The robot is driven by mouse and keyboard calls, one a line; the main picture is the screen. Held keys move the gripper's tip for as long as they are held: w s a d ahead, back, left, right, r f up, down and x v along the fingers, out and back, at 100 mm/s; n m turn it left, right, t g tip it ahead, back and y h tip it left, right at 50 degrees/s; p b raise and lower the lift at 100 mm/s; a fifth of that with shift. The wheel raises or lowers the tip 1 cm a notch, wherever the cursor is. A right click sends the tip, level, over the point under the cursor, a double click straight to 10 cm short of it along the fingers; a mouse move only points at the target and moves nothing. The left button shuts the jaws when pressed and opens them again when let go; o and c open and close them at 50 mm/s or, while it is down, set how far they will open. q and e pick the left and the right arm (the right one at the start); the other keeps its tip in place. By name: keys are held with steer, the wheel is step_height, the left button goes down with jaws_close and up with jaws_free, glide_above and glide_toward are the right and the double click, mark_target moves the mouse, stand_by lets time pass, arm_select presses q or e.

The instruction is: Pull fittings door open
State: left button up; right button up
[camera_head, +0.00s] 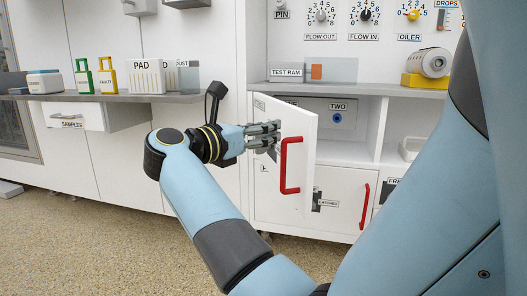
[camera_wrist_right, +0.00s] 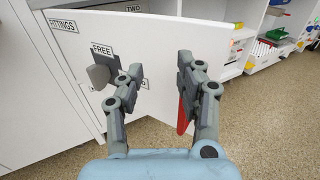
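The white fittings door (camera_head: 305,125) stands partly open, swung out from the cabinet with its hinge side at the left. Its red handle (camera_head: 284,165) is near the free edge. My right gripper (camera_head: 278,137) is in front of the door's outer face, left of the handle. In the right wrist view my right gripper (camera_wrist_right: 155,85) has its fingers spread apart, with nothing held between them. The door (camera_wrist_right: 155,40) fills the area beyond them, and the red handle (camera_wrist_right: 183,115) is partly hidden by the right finger. My left gripper is not in view.
The opening behind the door shows a panel marked TWO (camera_head: 337,117). A lower door with a red handle (camera_head: 364,206) is shut beside a LATCHED label. A shelf (camera_head: 95,98) at the left holds several boxes. The speckled floor (camera_head: 90,240) in front is clear.

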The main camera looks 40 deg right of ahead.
steer(key=shift+w+r, duration=0.1)
steer(key=shift+r, duration=1.65)
